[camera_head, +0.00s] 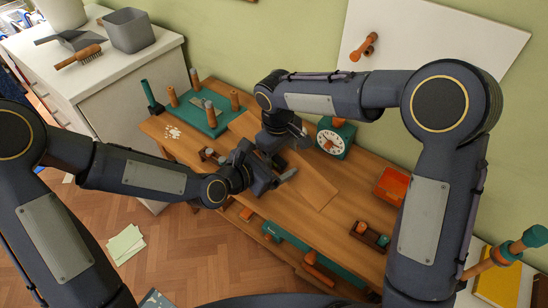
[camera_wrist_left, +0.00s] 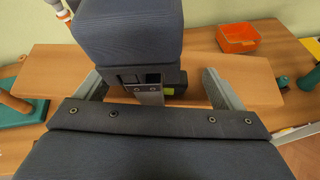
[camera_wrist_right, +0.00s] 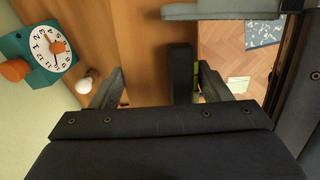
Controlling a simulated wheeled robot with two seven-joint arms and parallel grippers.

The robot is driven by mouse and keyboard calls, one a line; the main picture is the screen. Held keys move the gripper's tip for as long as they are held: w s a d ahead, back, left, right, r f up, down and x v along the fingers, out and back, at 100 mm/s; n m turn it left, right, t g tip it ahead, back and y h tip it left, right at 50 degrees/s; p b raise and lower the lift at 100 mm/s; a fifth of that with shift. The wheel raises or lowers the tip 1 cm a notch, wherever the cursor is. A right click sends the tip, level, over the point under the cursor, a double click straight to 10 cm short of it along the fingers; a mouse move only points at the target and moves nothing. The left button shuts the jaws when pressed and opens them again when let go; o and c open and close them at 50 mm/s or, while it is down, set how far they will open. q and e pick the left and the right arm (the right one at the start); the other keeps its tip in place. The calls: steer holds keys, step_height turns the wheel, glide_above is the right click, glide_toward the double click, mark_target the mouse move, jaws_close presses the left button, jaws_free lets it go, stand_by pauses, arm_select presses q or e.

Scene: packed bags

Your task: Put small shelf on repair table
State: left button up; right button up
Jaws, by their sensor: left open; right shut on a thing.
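The small shelf (camera_head: 313,188) is a plain wooden board lying over the repair table (camera_head: 365,172), set at a slant. It spans the left wrist view (camera_wrist_left: 245,72) and shows between the fingers in the right wrist view (camera_wrist_right: 145,50). My right gripper (camera_head: 284,141) is at the middle of the board, shut on it; its fingers (camera_wrist_right: 160,85) straddle it. My left gripper (camera_head: 276,180) is open beside the board's near side, close to the right gripper. In the left wrist view its spread fingers (camera_wrist_left: 155,90) are apart. Whether the board touches the tabletop is unclear.
A green board with pegs (camera_head: 208,115) stands at the table's left. A teal clock (camera_head: 335,139) is behind the shelf. A red tray (camera_head: 391,186) and a small wooden box (camera_head: 370,235) are to the right. A white cabinet (camera_head: 115,75) stands at the left.

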arm_select(q)
steer(key=shift+w+d, duration=0.1)
steer(key=shift+d, duration=0.05)
steer(key=c, duration=1.2)
arm_select(e)
steer(key=o, duration=1.1)
steer(key=shift+o, duration=0.5)
steer(key=shift+r, duration=0.15)
